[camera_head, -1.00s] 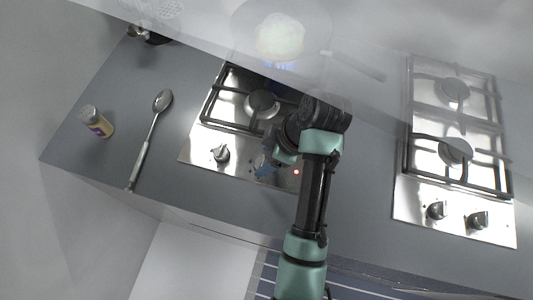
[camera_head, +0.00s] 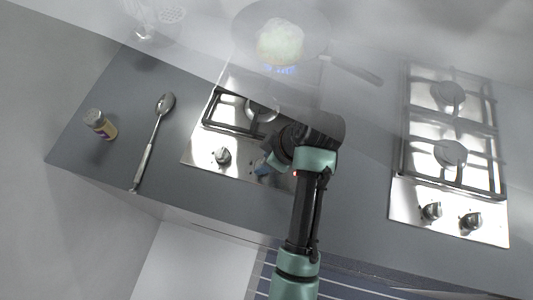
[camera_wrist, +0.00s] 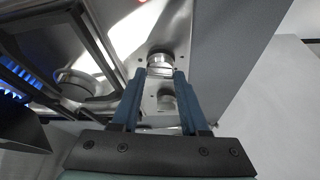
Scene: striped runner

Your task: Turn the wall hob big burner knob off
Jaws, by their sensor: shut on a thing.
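The left hob (camera_head: 200,150) is a steel plate with black grates. Its left knob (camera_head: 223,155) stands clear of my gripper. My gripper (camera_head: 264,167) is at the hob's right knob, which the gripper and wrist hide in the head view. In the wrist view, my gripper's blue fingers (camera_wrist: 162,73) are shut on a round metal knob (camera_wrist: 160,60) at their tips. A second knob (camera_wrist: 166,101) shows between the fingers, apart from them. Blue flame (camera_head: 280,70) burns under a pan (camera_head: 308,40) at the rear burner, and flame (camera_wrist: 15,90) also shows in the wrist view.
A second hob (camera_head: 400,195) with two knobs lies to the right. A spoon (camera_head: 151,140) and a small jar (camera_head: 101,124) lie on the counter (camera_head: 350,215) at left. The pan's handle (camera_head: 355,70) reaches right. A hazy see-through shape covers the back.

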